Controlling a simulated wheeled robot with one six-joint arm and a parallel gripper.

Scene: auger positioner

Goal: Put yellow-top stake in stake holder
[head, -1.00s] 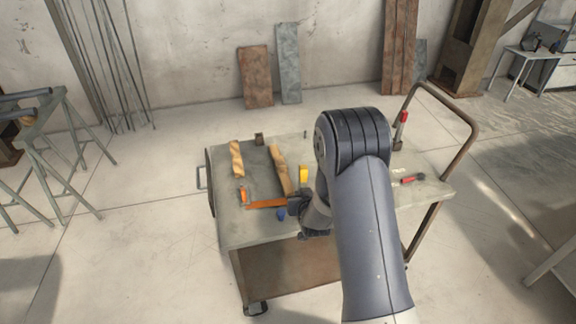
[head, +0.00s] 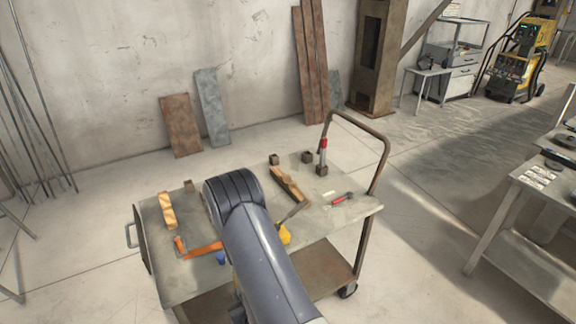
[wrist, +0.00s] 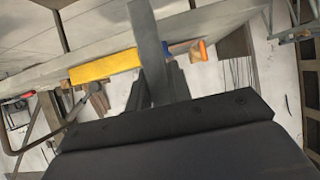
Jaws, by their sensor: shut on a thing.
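Another similar block (head: 189,186) is at the back left.
The cart top (head: 315,222) also bears wood pieces (head: 290,185) (head: 167,210), an orange tool (head: 203,249), a blue item (head: 220,258) and a red-handled tool (head: 343,198). The cart's tall handle (head: 383,165) rises at the right end.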

